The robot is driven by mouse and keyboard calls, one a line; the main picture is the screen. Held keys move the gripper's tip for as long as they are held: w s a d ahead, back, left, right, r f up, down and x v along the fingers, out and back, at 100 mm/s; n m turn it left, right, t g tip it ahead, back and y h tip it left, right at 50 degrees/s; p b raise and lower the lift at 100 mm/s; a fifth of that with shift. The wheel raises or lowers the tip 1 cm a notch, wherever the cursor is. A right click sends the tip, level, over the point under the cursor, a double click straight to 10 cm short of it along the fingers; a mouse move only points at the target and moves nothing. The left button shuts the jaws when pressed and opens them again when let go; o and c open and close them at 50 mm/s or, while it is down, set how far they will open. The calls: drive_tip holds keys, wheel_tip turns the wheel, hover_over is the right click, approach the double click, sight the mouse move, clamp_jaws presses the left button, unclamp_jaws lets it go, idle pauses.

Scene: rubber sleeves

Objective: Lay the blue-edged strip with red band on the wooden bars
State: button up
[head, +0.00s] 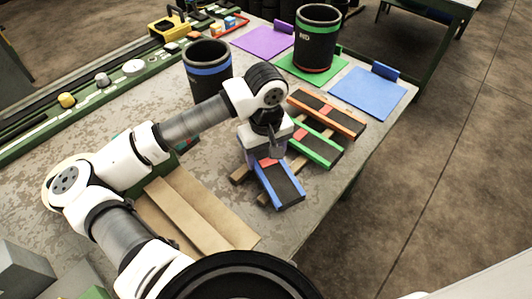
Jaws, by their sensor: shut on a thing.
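The blue-edged strip (286,188) is black with blue long edges, and its red band shows near its upper end. My gripper (268,156) is shut on it around the band, and the gripper hides its far end. The strip is over the left part of the wooden bars (263,198), crossing them. I cannot tell whether it touches the bars. A green-edged strip (318,147) and an orange-edged strip (328,112) lie across the bars to the right, each with a red band.
A black sleeve with a blue band (208,72) stands behind my arm. Another black sleeve (316,40) stands on a green mat (292,71), between purple (262,43) and blue (366,95) mats. Cardboard (200,205) lies left of the bars. The table edge is close on the right.

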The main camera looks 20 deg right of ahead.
sight(266, 158)
drive_tip(key=shift+f+b, duration=0.35)
drive_tip(key=shift+b, duration=0.05)
drive_tip(key=o, duration=1.1)
drive_tip(key=shift+o, duration=0.2)
wheel_tip(266, 158, up, 14)
drive_tip(key=b, duration=0.2)
